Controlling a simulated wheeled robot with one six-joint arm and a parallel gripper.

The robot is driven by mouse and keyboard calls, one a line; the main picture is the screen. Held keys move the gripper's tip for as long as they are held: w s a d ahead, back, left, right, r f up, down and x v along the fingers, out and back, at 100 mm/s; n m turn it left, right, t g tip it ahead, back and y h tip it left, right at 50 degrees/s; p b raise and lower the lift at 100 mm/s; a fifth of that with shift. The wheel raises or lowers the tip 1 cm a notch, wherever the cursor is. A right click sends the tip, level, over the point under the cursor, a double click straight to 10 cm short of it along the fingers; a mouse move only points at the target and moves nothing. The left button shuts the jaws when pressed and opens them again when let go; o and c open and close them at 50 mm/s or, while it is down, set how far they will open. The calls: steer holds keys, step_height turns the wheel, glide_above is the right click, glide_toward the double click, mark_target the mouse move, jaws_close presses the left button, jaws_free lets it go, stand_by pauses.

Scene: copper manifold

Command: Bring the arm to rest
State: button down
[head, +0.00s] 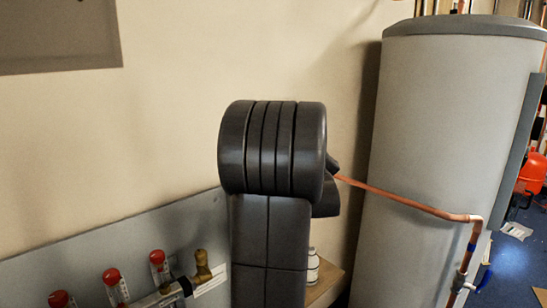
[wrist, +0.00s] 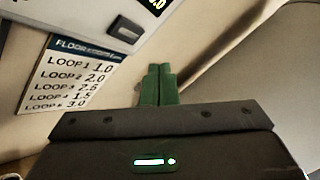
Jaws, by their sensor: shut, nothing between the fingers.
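My gripper (wrist: 159,88) shows in the wrist view, its two green fingers together with nothing between them. My gripper cannot be made out there.
A large grey cylinder tank (head: 425,150) stands at the right, with a copper pipe (head: 405,200) across its front. A manifold with red caps (head: 111,276) is at the lower left. The wrist view shows a sign of loop values (wrist: 75,76) and a grey-white device (wrist: 125,30).

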steer(key=p, duration=0.4)
steer(key=shift+r, duration=0.2)
steer(key=s+d, duration=0.1)
steer(key=s, duration=0.1)
steer(key=s+d+b, duration=0.1)
steer(key=s+d, duration=0.1)
steer(key=shift+f, duration=0.2)
steer(key=w+a+b, duration=0.3)
steer(key=w+b, duration=0.1)
steer(key=shift+f, duration=0.25)
steer(key=r+p, duration=0.1)
steer(key=p, duration=0.3)
